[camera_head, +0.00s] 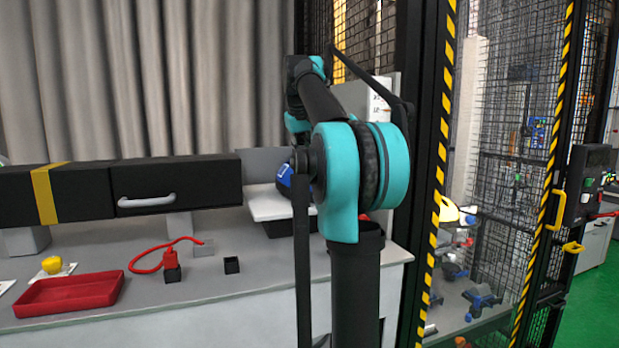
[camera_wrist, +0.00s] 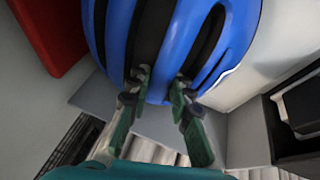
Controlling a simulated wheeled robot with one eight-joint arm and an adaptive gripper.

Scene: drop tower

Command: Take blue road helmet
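The blue road helmet (camera_wrist: 172,45) fills the upper middle of the wrist view, with long dark vents. My gripper (camera_wrist: 161,80) has its two fingertips at the near edge of the helmet, one on each side of a blue rib between two vents. The fingers lean inward and appear closed on that rib. In the head view the helmet (camera_head: 284,174) shows as a small blue patch above a white surface, mostly behind my arm. My gripper is hidden in the head view. Whether the helmet rests on its support cannot be told.
A grey bench (camera_head: 220,270) holds a red tray (camera_head: 69,294), a yellow object (camera_head: 52,265) and a red cabled part (camera_head: 171,264). A black mesh cage with a striped post (camera_head: 442,150) bounds the right side.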

